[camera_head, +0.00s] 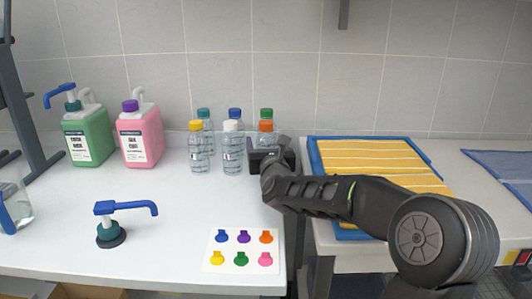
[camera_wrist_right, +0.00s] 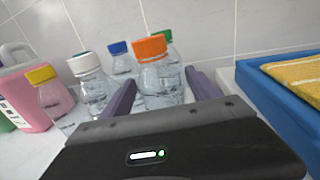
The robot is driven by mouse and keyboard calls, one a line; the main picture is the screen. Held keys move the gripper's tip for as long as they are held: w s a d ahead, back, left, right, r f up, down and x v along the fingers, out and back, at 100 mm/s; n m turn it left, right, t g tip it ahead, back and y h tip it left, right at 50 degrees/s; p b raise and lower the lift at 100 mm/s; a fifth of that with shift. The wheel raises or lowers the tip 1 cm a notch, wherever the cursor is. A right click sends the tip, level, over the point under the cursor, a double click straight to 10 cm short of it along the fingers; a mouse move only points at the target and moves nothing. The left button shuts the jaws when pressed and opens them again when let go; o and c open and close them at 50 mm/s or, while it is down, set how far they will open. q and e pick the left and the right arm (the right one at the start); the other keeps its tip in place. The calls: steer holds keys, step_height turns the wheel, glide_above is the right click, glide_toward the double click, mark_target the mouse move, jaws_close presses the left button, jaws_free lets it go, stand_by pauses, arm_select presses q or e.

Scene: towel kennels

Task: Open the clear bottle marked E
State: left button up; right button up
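Several clear bottles with coloured caps stand in two rows at the back of the white table. The orange-capped bottle (camera_head: 266,139) is at the right end of the front row, partly hidden by my gripper. In the right wrist view, the orange-capped bottle (camera_wrist_right: 159,85) stands upright between the two spread fingers of my right gripper (camera_wrist_right: 162,95), with a gap on at least the right side. The white-capped bottle (camera_head: 232,150) and yellow-capped bottle (camera_head: 198,150) stand to its left. Bottles with teal, blue (camera_head: 235,115) and green (camera_head: 266,114) caps stand behind. I cannot read which is marked E. My left gripper is out of view.
A green jug (camera_head: 88,137) and a pink jug (camera_head: 142,140) stand at the left. A blue pump head (camera_head: 118,208) stands in front. A card with coloured symbols (camera_head: 215,240) lies near the front edge. A blue tray with a yellow towel (camera_head: 370,155) is at the right.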

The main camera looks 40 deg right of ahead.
mark_target(265, 122)
steer(key=c, duration=1.3)
steer(key=shift+o, duration=0.2)
steer(key=shift+r, duration=0.1)
step_height(265, 122, up, 12)
steer(key=p, duration=0.4)
steer(key=shift+a+r, duration=0.1)
step_height(265, 122, up, 16)
steer(key=p, duration=0.8)
steer(key=shift+f, duration=0.2)
steer(key=o, duration=0.7)
jaws_close()
